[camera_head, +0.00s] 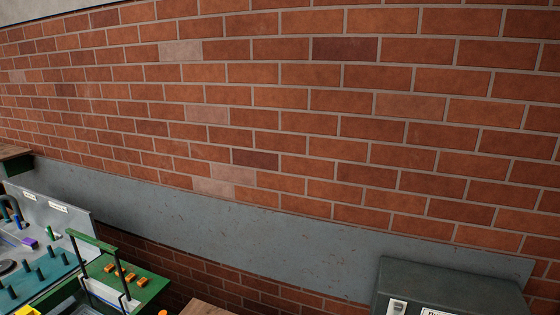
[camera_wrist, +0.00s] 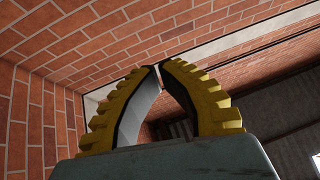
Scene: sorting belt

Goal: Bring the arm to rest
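My gripper (camera_wrist: 159,68) shows in the wrist view as two yellow, ridged fingers rising from a grey-green body. Its fingertips meet at the top, and the curved gap below them is empty. It points at a brick wall (camera_wrist: 85,45) and the ceiling, with no object near the fingers. My gripper cannot be made out in the head view.
In the head view, a teal pegged board (camera_head: 45,270) and a green stand (camera_head: 135,285) with orange pieces are at the lower left. A dark grey box (camera_head: 450,285) is at the lower right. A grey panel (camera_head: 250,240) runs along the brick wall.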

